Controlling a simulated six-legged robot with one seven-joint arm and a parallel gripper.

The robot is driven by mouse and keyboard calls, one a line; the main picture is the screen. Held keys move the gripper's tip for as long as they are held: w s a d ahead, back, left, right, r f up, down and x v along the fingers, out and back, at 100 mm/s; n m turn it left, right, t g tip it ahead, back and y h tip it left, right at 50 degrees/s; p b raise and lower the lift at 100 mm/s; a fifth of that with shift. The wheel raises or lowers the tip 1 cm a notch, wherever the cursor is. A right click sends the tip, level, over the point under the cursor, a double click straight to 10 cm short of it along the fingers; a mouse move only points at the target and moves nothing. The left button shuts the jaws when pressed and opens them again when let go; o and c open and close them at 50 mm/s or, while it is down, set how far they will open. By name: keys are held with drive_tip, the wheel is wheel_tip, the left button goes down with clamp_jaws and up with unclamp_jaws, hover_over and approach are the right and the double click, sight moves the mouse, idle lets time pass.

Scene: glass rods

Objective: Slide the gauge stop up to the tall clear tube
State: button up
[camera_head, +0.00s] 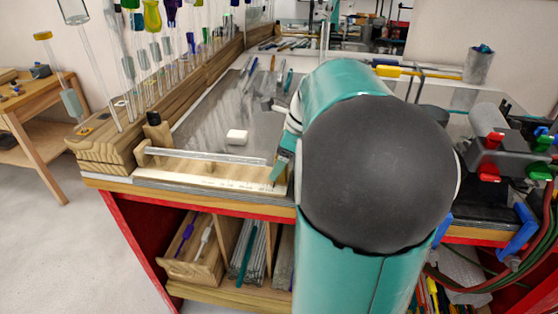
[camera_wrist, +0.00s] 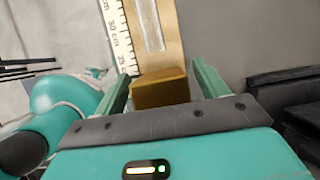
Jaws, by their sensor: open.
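A wooden gauge board (camera_wrist: 172,30) with a printed centimetre scale (camera_wrist: 118,32) runs up the wrist view. A clear tube (camera_wrist: 150,24) lies along it. A brown wooden block (camera_wrist: 160,90), which looks like the gauge stop, sits below the tube's near end with a small gap of bare wood between them. My gripper (camera_wrist: 161,74) is open, with one green finger on each side of the block. I cannot tell whether they touch it. In the head view the tube (camera_head: 205,155) lies on the board at the bench's front edge; my gripper (camera_head: 282,168) is at its right end, and my arm hides the block.
A wooden rack (camera_head: 105,150) with several upright glass rods and tubes stands at the left. Clamps with red and green knobs (camera_head: 495,140) stand at the right. A holder (camera_head: 480,65) is at the back right.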

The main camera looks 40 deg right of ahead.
drive_tip(key=shift+w+f, duration=0.1)
drive_tip(key=shift+f, duration=0.15)
drive_tip(key=shift+c, duration=0.2)
drive_tip(key=c, duration=1.3)
drive_tip(key=shift+w+a, duration=0.85)
drive_tip(key=shift+w, duration=0.2)
drive_tip(key=shift+c, duration=0.2)
drive_tip(key=o, duration=1.4)
drive_tip(key=shift+r, duration=0.1)
drive_tip(key=v, duration=1.3)
drive_tip(key=shift+s+d+r, duration=0.1)
drive_tip(key=shift+s+r, duration=0.15)
drive_tip(key=shift+r, duration=0.05)
